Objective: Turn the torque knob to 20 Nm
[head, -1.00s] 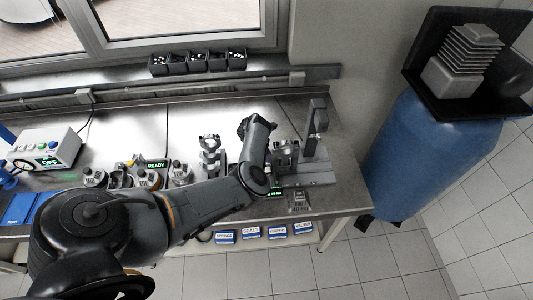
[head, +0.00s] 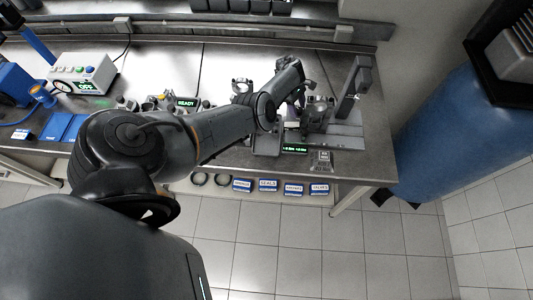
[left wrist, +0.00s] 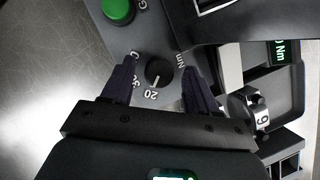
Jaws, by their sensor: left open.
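The torque knob (left wrist: 159,73) is a small round black knob on a grey panel in the left wrist view. A white line on the knob points toward the printed 20 (left wrist: 151,95); Nm is printed to the right of the knob. My left gripper (left wrist: 158,76) is open, its dark fingers on either side of the knob, and I see gaps between them and the knob. In the head view my left gripper (head: 298,98) is at the fixture on the right of the bench, and the knob cannot be made out. My right gripper is out of view.
A green button (left wrist: 118,10) sits on the panel near the knob. A vertical post (head: 354,85) stands behind the fixture. A white control box (head: 82,75) stands far left.

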